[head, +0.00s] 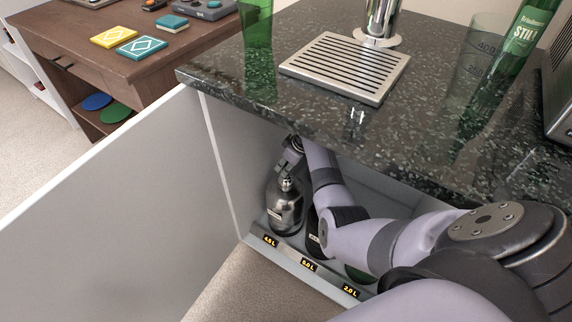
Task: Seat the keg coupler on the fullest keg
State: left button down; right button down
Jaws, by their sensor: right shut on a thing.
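A dark metallic keg (284,212) stands at the left end of the cabinet shelf, behind a label (270,241) that seems to read 4.5 L. A dark middle keg (312,240) and a green right keg (358,274) are mostly hidden by my right arm. Their labels (308,265) (350,291) seem to read 9.0 L or 0.0 L, and 2.0 L. My right gripper (289,170) is shut on a small metallic piece, apparently the keg coupler (287,184), right over the left keg's neck. I cannot tell whether it touches or is seated. My left gripper is out of view.
The speckled dark counter (330,120) overhangs the kegs, carrying a drip tray (346,68), a tap (380,22), green bottles and a glass. An open white cabinet door (110,215) stands at left. A wooden desk (110,50) with game pieces is behind it.

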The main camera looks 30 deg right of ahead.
jog(key=c, duration=1.9)
grip_release()
jog(key=o, duration=0.6)
jog(key=shift+f, duration=0.1)
jog(key=v, duration=1.2)
jog(key=shift+s, duration=0.1)
jog(key=shift+f, duration=0.1)
